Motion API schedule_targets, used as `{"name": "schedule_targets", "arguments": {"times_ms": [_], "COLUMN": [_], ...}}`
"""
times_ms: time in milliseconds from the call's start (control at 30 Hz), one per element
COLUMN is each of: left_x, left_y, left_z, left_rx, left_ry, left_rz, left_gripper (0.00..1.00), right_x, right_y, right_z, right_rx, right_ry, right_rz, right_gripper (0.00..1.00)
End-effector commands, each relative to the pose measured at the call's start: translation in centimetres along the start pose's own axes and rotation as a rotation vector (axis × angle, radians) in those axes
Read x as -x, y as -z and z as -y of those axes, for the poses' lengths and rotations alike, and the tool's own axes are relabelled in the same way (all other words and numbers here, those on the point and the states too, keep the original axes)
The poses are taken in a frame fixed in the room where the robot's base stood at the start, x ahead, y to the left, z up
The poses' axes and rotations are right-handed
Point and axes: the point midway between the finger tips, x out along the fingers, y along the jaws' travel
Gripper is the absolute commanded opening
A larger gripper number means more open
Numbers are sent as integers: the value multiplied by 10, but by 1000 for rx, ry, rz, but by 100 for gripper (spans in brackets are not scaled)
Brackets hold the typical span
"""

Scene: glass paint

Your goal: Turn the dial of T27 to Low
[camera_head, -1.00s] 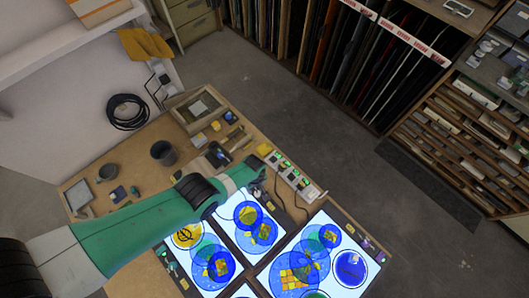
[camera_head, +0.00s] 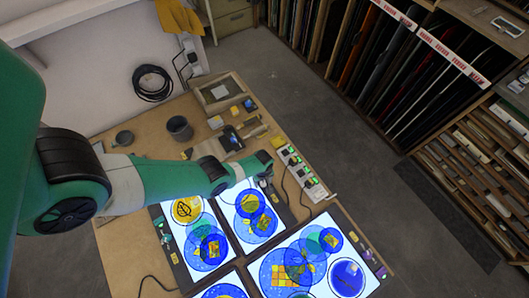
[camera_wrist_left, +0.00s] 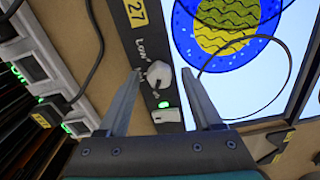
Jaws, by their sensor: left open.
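In the left wrist view, a pale dial knob (camera_wrist_left: 159,75) sits on a dark control strip (camera_wrist_left: 150,55) beside a glowing panel. A yellow tag (camera_wrist_left: 137,12) reading 27 is above it, and lettering that looks like "Low" lies between tag and knob. My left gripper (camera_wrist_left: 162,71) is open, its two fingertips on either side of the knob; contact cannot be told. In the head view the left gripper (camera_head: 266,165) is at the far end of a lit panel (camera_head: 246,232) and covers the dial. My right gripper is out of view.
A green light (camera_wrist_left: 163,104) glows near a white switch (camera_wrist_left: 166,115) below the knob. A power strip (camera_head: 301,173) with plugs and cables lies close to the left gripper. Other lit panels (camera_head: 318,265) fill the near table. A dark cup (camera_head: 179,128) stands farther back.

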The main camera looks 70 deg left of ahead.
Motion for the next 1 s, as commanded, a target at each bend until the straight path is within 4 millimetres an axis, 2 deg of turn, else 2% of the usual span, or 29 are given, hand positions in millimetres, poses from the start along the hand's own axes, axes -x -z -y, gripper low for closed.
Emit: {"name": "schedule_targets", "arguments": {"times_ms": [100,133,400,500,1000], "left_x": [1,1,1,1,1], "left_y": [0,0,0,0,0], "left_z": [0,0,0,0,0], "left_rx": [0,0,-1,-1,-75], "left_ry": [0,0,0,0,0], "left_rz": [0,0,0,0,0], "left_gripper": [66,63,14,0,0], "right_x": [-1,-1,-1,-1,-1], "right_y": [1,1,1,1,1], "right_z": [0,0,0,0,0], "right_rx": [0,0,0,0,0], "right_ry": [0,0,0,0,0], "right_rz": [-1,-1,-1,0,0], "right_gripper": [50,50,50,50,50]}}
